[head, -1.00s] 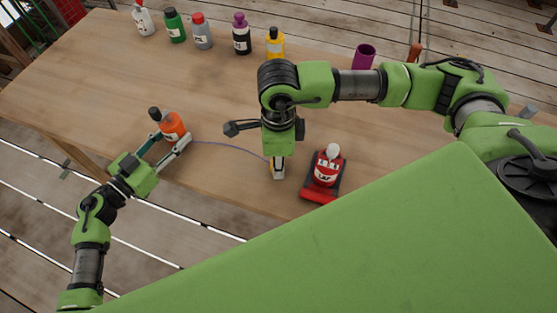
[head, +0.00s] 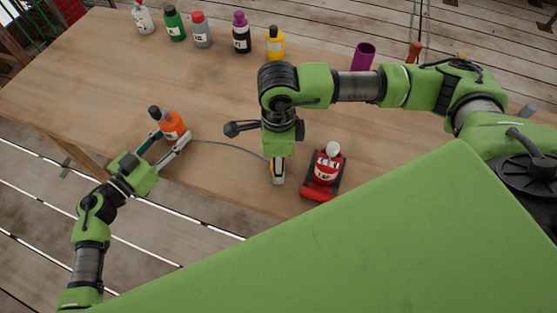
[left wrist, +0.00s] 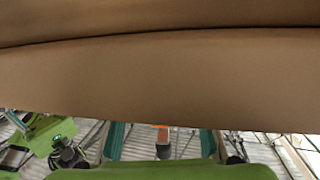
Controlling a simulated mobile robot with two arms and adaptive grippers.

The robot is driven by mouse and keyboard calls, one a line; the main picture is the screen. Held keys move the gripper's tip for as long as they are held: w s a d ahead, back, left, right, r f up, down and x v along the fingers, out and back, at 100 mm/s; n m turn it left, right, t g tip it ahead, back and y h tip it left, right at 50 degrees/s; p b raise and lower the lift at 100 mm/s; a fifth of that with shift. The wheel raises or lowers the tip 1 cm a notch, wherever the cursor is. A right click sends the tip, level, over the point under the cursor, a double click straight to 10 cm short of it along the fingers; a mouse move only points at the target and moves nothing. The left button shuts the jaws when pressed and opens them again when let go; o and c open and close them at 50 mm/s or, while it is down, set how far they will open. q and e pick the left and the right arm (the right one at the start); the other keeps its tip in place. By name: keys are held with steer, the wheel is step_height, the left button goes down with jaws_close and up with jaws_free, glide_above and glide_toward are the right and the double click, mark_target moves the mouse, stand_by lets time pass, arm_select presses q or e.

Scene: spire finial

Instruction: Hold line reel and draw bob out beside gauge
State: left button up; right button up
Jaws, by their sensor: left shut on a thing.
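My left gripper (head: 172,137) is shut on an orange bottle-shaped thing (head: 170,123) with a black cap and pale label, near the table's front left. In the left wrist view, an orange and grey piece (left wrist: 163,136) shows between the teal fingers. A thin bluish line (head: 228,146) runs from beside the left fingertips to my right gripper (head: 278,176). The right gripper points down at the front edge, with a yellow piece (head: 271,168) at its fingers, mostly hidden; its grip is unclear. A red labelled device (head: 325,170) with a white top stands to its right.
Several bottles stand along the table's (head: 110,85) far edge, including green (head: 174,27) and yellow (head: 275,44) ones. A purple cup (head: 364,57) stands behind my right arm. The table's left middle is clear. My green body covers the lower right.

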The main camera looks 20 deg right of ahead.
steer(key=shift+r, duration=0.15)
step_height(320, 180, up, 12)
stand_by(0.4)
arm_select(q)
steer(key=o, duration=0.9)
steer(key=shift+a, duration=0.1)
